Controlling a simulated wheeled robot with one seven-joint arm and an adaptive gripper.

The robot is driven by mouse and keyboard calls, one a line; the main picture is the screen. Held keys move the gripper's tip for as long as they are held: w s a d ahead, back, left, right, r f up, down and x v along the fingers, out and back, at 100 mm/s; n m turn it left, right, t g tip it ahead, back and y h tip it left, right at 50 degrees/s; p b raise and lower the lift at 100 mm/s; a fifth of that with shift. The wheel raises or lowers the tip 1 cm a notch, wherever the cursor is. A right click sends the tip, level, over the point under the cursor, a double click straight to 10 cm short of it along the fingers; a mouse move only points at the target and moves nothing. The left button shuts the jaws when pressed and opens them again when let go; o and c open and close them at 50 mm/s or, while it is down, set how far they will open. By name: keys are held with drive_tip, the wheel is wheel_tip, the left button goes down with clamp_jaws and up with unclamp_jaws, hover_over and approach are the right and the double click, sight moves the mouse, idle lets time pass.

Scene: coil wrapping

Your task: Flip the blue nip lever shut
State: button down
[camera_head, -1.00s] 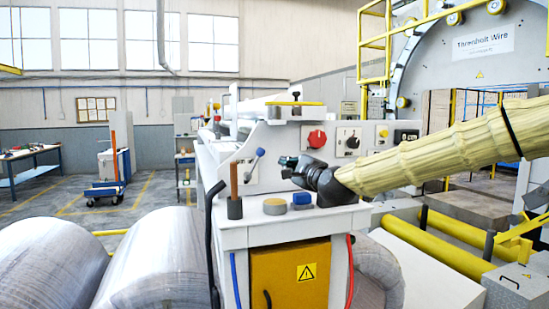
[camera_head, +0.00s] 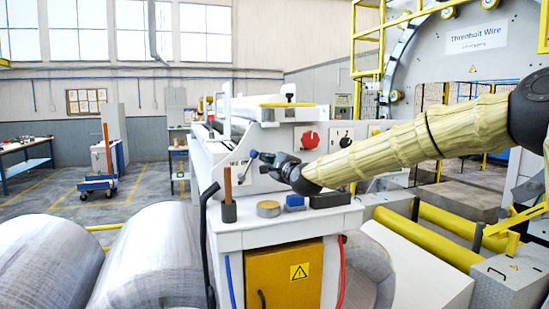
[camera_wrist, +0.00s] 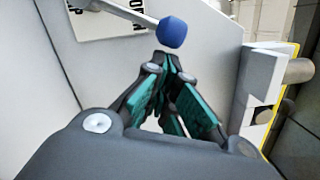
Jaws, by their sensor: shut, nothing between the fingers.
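The nip lever is a grey rod with a blue ball knob (camera_head: 254,154), on the white side panel of the machine. It tilts up and to the right from its pivot in the head view. In the wrist view the blue knob (camera_wrist: 172,32) is just beyond my fingertips, and its rod runs up and left across a white label plate. My gripper (camera_head: 264,158) is shut and empty, just right of the knob. In the wrist view its teal-padded fingers (camera_wrist: 168,58) meet at the tips, below the knob. I cannot tell whether they touch it.
A brown-handled tool stands in a dark cup (camera_head: 228,212) on the machine's ledge. A red knob (camera_head: 309,140) is on the panel behind.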

drive_tip(key=shift+w+a, duration=0.25)
drive_tip(key=shift+w, duration=0.25)
